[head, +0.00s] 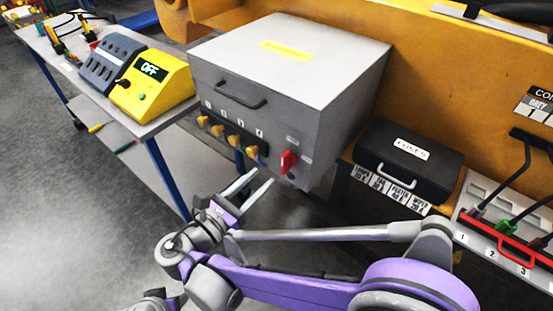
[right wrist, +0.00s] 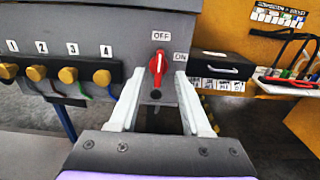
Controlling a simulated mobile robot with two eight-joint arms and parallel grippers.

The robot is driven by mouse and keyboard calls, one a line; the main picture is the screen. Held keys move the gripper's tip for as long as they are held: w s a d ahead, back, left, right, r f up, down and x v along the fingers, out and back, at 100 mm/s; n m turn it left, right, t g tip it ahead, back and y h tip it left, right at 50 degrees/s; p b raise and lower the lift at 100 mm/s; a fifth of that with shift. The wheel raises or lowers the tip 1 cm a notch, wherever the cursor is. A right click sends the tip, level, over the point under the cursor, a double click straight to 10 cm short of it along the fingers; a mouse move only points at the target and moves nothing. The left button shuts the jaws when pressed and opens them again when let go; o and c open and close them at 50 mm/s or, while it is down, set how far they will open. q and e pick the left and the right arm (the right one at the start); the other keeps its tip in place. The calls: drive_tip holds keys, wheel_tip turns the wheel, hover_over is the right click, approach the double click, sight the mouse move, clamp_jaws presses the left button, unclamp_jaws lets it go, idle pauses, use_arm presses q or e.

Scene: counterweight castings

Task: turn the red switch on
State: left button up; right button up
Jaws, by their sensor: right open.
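The red switch (head: 288,161) is a rotary handle on the lower right of the front of a grey box (head: 228,104). In the right wrist view the red switch (right wrist: 157,66) stands about upright, its top toward the OFF label above it. The ON label is to its right. My right gripper (head: 264,177) is open and empty, just in front of and below the switch. In the right wrist view the fingers of my right gripper (right wrist: 160,76) appear on either side of the switch, apart from it. My left gripper is not in view.
Several yellow knobs (right wrist: 68,75) numbered 1 to 4 sit left of the switch. A dark hole lies just below it. A black case (head: 408,160) stands to the right. A yellow box (head: 153,84) reading OFF stands on the left bench. Open floor lies at left.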

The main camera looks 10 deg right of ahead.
sight(283, 159)
drive_tip(key=x, duration=0.9)
clamp_jaws()
